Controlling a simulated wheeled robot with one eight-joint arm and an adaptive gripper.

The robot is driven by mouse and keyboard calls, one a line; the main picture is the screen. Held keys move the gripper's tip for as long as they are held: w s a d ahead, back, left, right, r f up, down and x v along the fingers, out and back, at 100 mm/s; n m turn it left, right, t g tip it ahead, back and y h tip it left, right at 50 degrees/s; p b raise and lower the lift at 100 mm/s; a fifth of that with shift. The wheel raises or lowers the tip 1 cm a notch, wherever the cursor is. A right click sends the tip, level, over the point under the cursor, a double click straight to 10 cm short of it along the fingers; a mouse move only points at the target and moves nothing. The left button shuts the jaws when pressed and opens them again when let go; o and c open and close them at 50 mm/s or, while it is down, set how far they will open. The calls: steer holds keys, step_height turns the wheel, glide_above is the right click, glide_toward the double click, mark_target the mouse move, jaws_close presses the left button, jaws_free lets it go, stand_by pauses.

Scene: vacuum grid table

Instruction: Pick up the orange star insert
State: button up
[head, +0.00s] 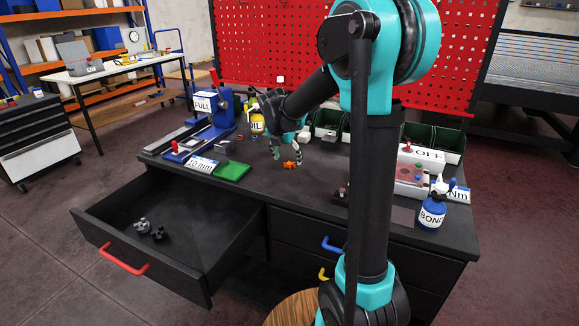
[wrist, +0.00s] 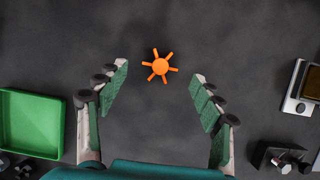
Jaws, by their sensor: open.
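The orange star insert (head: 289,165) lies on the dark table top near the middle in the head view. It also shows in the wrist view (wrist: 160,67), a round hub with several short arms, flat on the surface. My gripper (head: 291,150) is just above the table, close to the star in the head view. In the wrist view my gripper (wrist: 161,78) is open, with its green-padded fingers on either side and the star near the level of the fingertips, between their lines. Nothing is held, and no finger touches the star there.
A green tray (wrist: 30,122) lies left of my gripper. A blue press (head: 222,110) and a yellow oil bottle (head: 256,122) stand behind it. An open drawer (head: 180,235) juts out at front left. A blue BOND bottle (head: 432,210) stands at right. The table around the star is clear.

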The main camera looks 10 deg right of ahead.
mark_target(288, 165)
steer(key=shift+x, duration=1.25)
steer(key=c, duration=0.9)
steer(key=shift+r, duration=0.1)
steer(key=shift+c, duration=0.2)
step_height(288, 165, up, 20)
